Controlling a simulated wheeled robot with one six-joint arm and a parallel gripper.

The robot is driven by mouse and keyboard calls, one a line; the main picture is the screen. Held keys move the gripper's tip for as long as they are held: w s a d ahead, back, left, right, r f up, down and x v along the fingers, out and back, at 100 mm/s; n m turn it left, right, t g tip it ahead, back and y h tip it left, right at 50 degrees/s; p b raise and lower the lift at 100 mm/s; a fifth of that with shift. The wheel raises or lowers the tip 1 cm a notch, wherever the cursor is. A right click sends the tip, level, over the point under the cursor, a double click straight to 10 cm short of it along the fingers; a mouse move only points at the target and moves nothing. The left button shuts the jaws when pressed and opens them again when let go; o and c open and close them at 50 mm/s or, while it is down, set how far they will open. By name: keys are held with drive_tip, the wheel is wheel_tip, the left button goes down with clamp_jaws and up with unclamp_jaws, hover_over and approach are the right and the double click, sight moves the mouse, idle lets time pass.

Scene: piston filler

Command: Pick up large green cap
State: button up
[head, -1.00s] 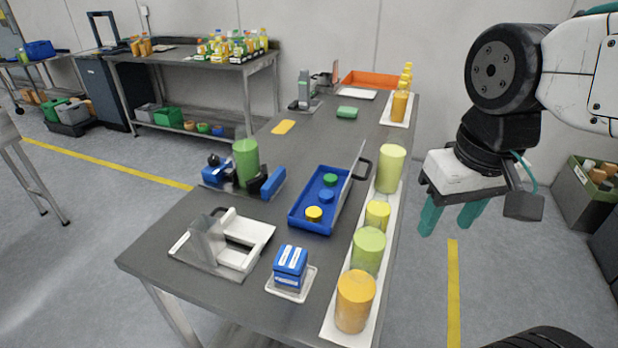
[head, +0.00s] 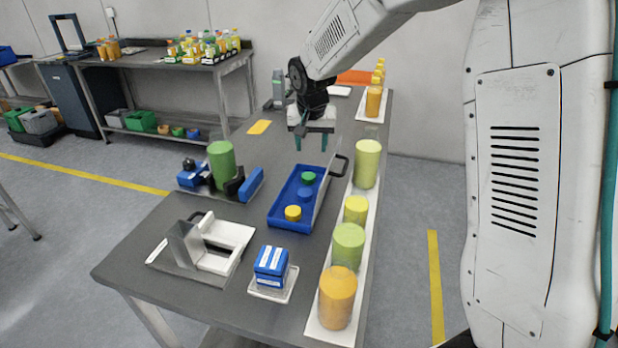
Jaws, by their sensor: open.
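The green cap (head: 309,177) lies at the far end of the blue tray (head: 279,221) on the grey table. In the same tray are a blue cap (head: 305,193) in the middle and a yellow cap (head: 293,213) at the near end. My gripper (head: 311,142) points down above and just beyond the tray's far end. It is open and empty, its teal fingers apart, and it does not touch the green cap.
A white strip to the right of the tray holds several green, yellow and orange cylinders (head: 338,297). A black handle (head: 340,166) rises beside the tray's far right. A clamp fixture with a green cylinder (head: 222,164) stands left. A blue box stack (head: 271,265) stands in front.

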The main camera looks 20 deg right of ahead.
hover_over(309, 175)
drive_tip(key=s, duration=0.1)
drive_tip(key=f, duration=0.6)
drive_tip(key=shift+s+a+f, duration=0.1)
drive_tip(key=shift+a+f, duration=0.15)
drive_tip(key=shift+f, duration=0.15)
drive_tip(key=x, duration=0.5)
drive_tip(key=shift+s+f, duration=0.1)
drive_tip(key=shift+s, duration=0.15)
drive_tip(key=shift+a, duration=0.1)
drive_tip(key=c, duration=0.7)
